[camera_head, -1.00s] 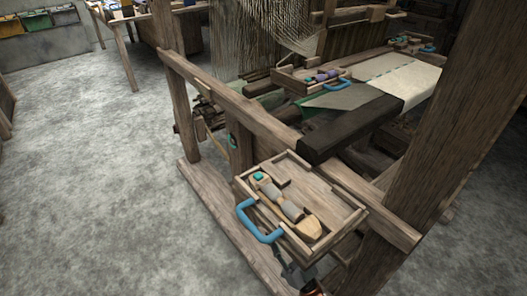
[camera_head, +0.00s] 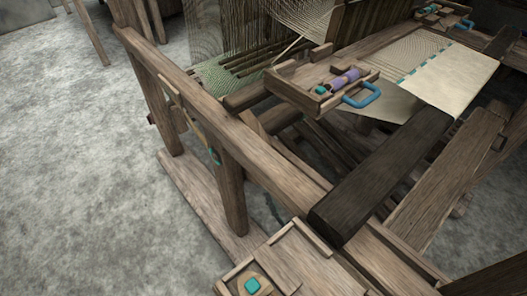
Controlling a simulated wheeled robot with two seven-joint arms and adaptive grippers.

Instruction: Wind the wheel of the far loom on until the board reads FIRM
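The wooden loom (camera_head: 225,120) fills the middle and right of the head view. A pale woven cloth (camera_head: 450,75) is stretched over it, next to a dark square beam (camera_head: 385,175). I cannot make out a wheel or a board with a reading. Neither of my grippers is in view.
A wooden tray (camera_head: 291,88) with a blue handle (camera_head: 363,96) and a purple roll rests on the loom. Another tray (camera_head: 285,252) is cut off at the bottom edge. The grey floor at left (camera_head: 80,170) is clear.

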